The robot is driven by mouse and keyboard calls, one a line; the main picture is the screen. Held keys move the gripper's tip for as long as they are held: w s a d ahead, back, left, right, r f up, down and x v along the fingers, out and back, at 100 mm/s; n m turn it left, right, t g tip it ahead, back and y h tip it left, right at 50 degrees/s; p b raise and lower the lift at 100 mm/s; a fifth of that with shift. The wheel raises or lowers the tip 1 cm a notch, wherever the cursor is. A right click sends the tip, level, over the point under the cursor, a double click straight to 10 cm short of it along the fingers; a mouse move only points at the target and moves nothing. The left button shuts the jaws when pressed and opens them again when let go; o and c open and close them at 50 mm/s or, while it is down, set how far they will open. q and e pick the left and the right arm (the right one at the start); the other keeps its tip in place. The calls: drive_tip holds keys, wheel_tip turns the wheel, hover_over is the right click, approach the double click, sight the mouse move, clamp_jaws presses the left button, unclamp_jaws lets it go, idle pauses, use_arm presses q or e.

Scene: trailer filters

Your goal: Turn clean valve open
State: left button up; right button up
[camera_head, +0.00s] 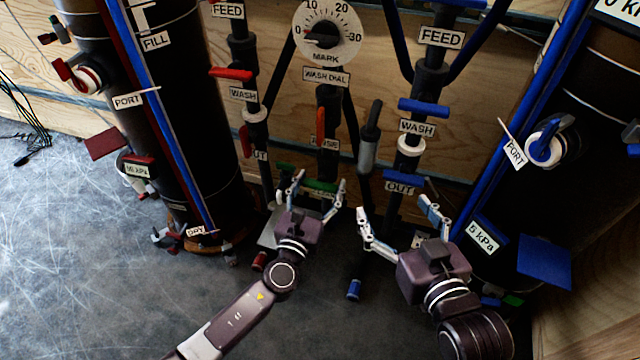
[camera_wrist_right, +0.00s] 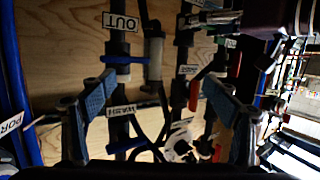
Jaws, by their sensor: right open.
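A green valve handle (camera_head: 320,186) lies low on the middle pipe, below the wash dial. I take it as the clean valve; the label by it is mostly hidden. My left gripper (camera_head: 320,179) is open, with its fingers spread to either side of the green handle. I cannot tell whether they touch it. My right gripper (camera_head: 391,206) is open and empty in front of the right pipe, below the blue OUT handle (camera_head: 396,179). In the right wrist view, the right fingers (camera_wrist_right: 160,84) are wide apart, with pipes beyond them.
A white wash dial (camera_head: 327,32) is at the top middle. A red handle (camera_head: 320,126) is above the green one. A grey cylinder (camera_head: 369,138) stands to its right. Dark tanks (camera_head: 205,110) flank the pipes. A small blue cylinder (camera_head: 354,289) is on the floor between my arms.

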use_arm(q)
drive_tip(key=c, duration=0.6)
